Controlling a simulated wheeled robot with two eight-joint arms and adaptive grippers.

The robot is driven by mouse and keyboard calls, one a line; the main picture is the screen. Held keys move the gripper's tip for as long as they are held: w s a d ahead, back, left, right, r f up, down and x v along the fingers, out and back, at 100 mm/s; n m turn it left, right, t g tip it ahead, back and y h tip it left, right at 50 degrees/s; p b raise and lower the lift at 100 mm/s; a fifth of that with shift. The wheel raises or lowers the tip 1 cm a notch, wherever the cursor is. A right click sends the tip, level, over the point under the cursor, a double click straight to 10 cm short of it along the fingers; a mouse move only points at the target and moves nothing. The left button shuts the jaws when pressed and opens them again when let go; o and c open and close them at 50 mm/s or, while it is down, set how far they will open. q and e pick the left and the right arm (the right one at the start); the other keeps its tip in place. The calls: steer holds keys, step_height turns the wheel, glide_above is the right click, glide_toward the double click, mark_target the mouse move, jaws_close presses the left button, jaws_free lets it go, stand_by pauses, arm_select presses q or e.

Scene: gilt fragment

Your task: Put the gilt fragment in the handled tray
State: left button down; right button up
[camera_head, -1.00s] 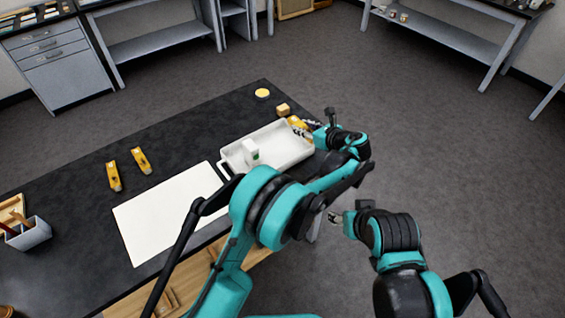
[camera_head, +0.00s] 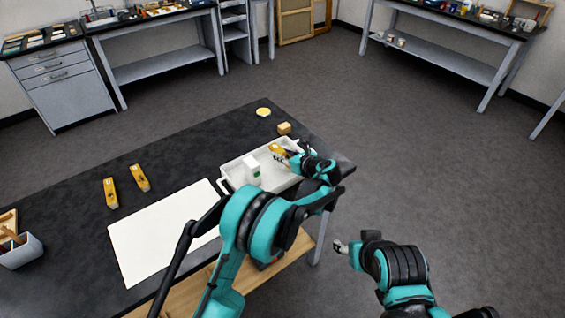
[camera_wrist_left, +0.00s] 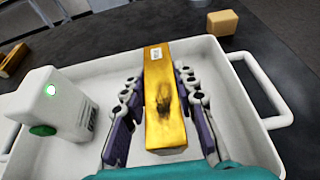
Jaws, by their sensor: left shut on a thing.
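The gilt fragment (camera_wrist_left: 165,100) is a gold bar with a white label and a dark scorched patch. It also shows in the head view (camera_head: 277,149). My left gripper (camera_wrist_left: 163,105) is shut on it, with a finger along each side. The fragment is held over the right part of the handled tray (camera_head: 228,180), a white tray with a handle at each end; whether it touches the tray floor I cannot tell. The tray rim also shows in the wrist view (camera_wrist_left: 262,122). My right gripper (camera_head: 338,246) hangs away from the table, too small to read.
A white box with a green button (camera_head: 252,171) stands in the tray's left part. A wooden block (camera_head: 284,128) and a yellow disc (camera_head: 263,112) lie behind the tray. Two similar yellow bars (camera_head: 111,193) (camera_head: 140,178) and a white sheet (camera_head: 160,230) lie to the left.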

mark_target(283, 165)
arm_select(q)
step_height(283, 165, down, 3)
steer(key=shift+f+b, duration=0.2)
steer(key=shift+b, duration=0.35)
steer(key=shift+r, duration=0.1)
steer(key=shift+f, duration=0.25)
steer(key=c, duration=1.2)
jaws_free()
steer(key=shift+r, duration=0.1)
